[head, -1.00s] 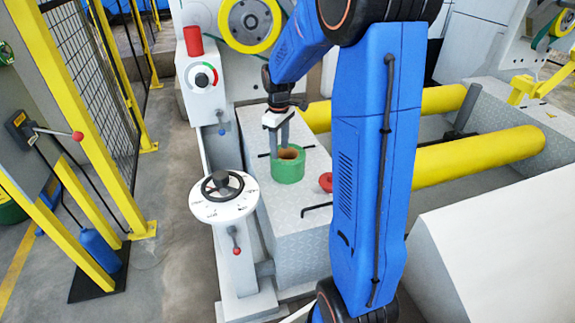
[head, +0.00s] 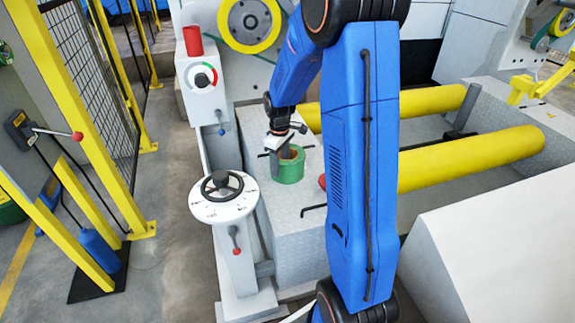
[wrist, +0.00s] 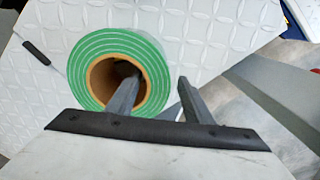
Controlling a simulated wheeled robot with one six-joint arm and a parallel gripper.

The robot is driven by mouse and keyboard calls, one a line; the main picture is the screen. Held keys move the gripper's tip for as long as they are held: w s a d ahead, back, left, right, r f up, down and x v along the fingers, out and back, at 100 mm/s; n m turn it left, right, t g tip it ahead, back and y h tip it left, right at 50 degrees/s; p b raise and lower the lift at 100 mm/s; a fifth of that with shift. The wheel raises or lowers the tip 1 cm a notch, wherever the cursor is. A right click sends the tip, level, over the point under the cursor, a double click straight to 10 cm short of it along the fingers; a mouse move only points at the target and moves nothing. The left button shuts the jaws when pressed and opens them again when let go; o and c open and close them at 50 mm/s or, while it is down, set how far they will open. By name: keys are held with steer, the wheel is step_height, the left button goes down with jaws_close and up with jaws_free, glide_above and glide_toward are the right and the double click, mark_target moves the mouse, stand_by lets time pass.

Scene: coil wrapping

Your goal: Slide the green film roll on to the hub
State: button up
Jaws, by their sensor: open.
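The green film roll (head: 289,173) stands upright on the grey patterned top of the machine in the head view. The wrist view shows its green rings and brown hollow core (wrist: 78,75) from above. My gripper (wrist: 160,82) is open and straddles the wall of the roll: one finger reaches into the core, the other is outside. In the head view my gripper (head: 279,158) is down at the roll. A wheel with a yellow ring and grey centre (head: 250,24), apparently the hub, is on the machine's upright face at the top.
A handwheel on a white dial (head: 223,193) stands left of the roll. A control box (head: 201,80) with a red cylinder on top is behind it. Yellow rollers (head: 470,158) lie to the right. A red object (head: 322,182) is partly hidden by my arm.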

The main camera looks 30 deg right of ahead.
steer(key=shift+c, duration=0.6)
jaws_close()
steer(key=shift+r, duration=0.15)
